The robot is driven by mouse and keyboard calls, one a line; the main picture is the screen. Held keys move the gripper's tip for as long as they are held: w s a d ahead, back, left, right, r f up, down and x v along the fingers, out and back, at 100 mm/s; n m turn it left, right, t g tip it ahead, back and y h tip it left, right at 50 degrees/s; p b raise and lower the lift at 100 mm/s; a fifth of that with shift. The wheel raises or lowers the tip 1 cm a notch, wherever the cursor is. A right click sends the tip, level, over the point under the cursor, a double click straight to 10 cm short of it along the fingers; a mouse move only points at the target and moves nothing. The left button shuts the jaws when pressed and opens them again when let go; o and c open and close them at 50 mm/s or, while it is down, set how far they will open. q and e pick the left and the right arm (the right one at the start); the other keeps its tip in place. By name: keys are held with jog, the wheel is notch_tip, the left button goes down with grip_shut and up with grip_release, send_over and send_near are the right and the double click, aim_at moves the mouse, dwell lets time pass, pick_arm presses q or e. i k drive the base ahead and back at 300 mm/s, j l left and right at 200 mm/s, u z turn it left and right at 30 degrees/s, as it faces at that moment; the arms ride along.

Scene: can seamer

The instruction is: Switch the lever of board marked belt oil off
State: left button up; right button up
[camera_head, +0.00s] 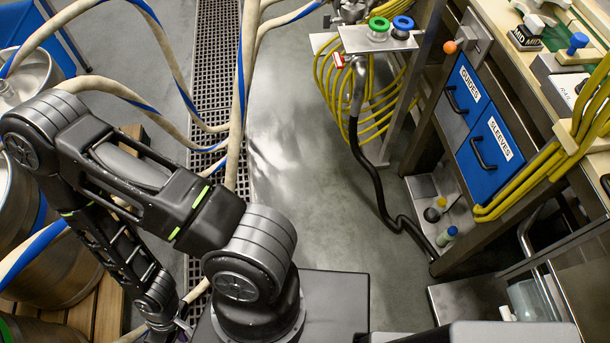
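No board with a legible "belt oil" mark shows in the head view. An orange ball knob (450,47) sits by a small metal plate (476,33) above the blue drawers at the upper right; I read no label on it. My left arm folds across the left side, and its wrist runs down to the bottom edge. Its fingertips are not visible there, so I see nothing in its grasp. My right gripper is not in view.
Blue drawers marked GUIDES (463,90) and SLEEVES (489,147) front the bench at right. A black hose (377,190) and coiled yellow hoses (335,95) hang beside it. Metal kegs (45,260) and pale hoses crowd the left. Grey floor (300,150) is clear between.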

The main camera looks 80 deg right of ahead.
aim_at(441, 165)
jog(key=z, duration=4.35)
